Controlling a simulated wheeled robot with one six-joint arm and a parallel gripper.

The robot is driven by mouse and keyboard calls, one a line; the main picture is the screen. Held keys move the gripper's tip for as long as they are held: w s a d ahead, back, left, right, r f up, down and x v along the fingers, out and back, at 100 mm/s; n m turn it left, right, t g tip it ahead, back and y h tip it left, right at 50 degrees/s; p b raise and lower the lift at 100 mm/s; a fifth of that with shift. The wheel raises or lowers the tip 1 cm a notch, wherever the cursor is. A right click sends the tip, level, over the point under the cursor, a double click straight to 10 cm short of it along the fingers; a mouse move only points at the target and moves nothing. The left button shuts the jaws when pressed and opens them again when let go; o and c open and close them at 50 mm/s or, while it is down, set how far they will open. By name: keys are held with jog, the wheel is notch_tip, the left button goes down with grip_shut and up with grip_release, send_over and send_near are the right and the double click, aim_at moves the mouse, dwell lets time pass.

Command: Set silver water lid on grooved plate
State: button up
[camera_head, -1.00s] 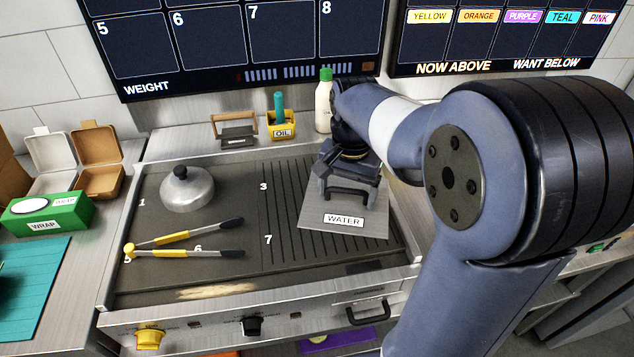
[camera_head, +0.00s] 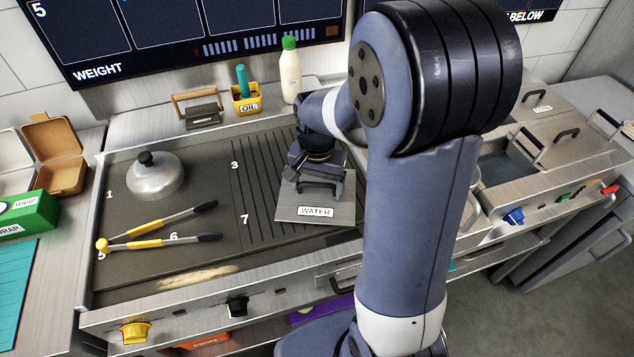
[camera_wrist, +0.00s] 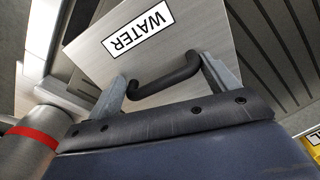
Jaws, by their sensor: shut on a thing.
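The silver lid (camera_head: 315,212) has a white WATER label and a black handle. It is over the right part of the grooved plate (camera_head: 262,190) in the head view; I cannot tell whether it touches the plate. My gripper (camera_head: 318,188) is above the lid and shut on its black handle. The wrist view shows the lid (camera_wrist: 190,40) beyond the fingers, with the handle (camera_wrist: 165,80) between my two grey fingertips (camera_wrist: 164,88). My arm hides part of the plate's right side.
A domed metal cover (camera_head: 155,178) and yellow-black tongs (camera_head: 160,230) lie on the smooth griddle to the left. An oil holder (camera_head: 246,100), a green-capped bottle (camera_head: 289,72) and a wood-handled press (camera_head: 202,112) stand behind. Lidded steel wells (camera_head: 540,105) are at right.

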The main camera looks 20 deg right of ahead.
aim_at(317, 184)
jog(key=shift+f, duration=0.15)
jog(key=o, duration=1.1)
notch_tip(317, 184, up, 12)
jog(key=shift+r, duration=0.2)
